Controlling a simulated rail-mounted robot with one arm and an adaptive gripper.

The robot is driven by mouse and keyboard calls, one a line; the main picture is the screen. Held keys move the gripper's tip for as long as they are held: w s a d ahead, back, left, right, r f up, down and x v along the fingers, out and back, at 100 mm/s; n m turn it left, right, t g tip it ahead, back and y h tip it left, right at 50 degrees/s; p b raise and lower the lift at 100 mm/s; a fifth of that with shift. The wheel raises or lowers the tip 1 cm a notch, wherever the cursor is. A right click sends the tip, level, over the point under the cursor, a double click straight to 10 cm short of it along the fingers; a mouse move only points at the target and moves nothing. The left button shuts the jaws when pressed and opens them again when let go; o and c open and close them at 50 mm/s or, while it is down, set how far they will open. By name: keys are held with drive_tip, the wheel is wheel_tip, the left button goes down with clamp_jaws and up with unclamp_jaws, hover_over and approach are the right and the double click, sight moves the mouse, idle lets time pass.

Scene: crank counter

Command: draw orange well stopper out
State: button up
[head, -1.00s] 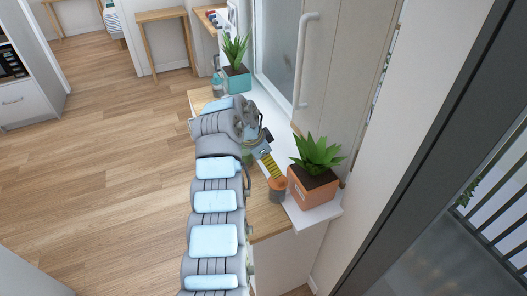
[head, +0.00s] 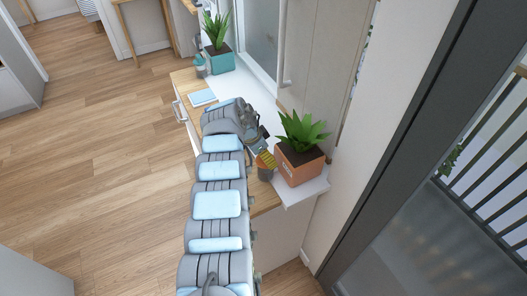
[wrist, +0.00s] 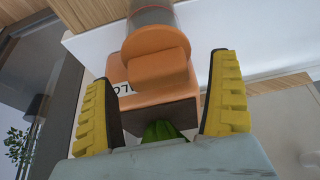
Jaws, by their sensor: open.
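The orange stopper (wrist: 156,50) is a round orange knob seated at the mouth of a grey cylindrical well (wrist: 150,14). In the head view the grey well (head: 265,174) stands on the wooden counter beside the orange planter, its top partly covered by my gripper. My gripper (wrist: 160,70) is open, with one yellow ridged finger on each side of the stopper in the wrist view. Gaps show between the fingers and the stopper; I see no contact. In the head view my gripper (head: 264,152) is right at the well's top.
An orange planter (head: 300,168) with a spiky green plant stands close to the right of the well. A teal planter (head: 221,62), a bottle (head: 200,66) and a light blue book (head: 203,98) are farther along the counter. A tall cabinet door (head: 325,60) rises behind.

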drive_tip(key=shift+f, duration=0.25)
drive_tip(key=c, duration=1.4)
drive_tip(key=shift+o, duration=0.2)
drive_tip(key=shift+r+p, duration=0.3)
drive_tip(key=shift+r, duration=0.55)
drive_tip(key=shift+r+p, duration=0.3)
drive_tip(key=shift+r, duration=1.65)
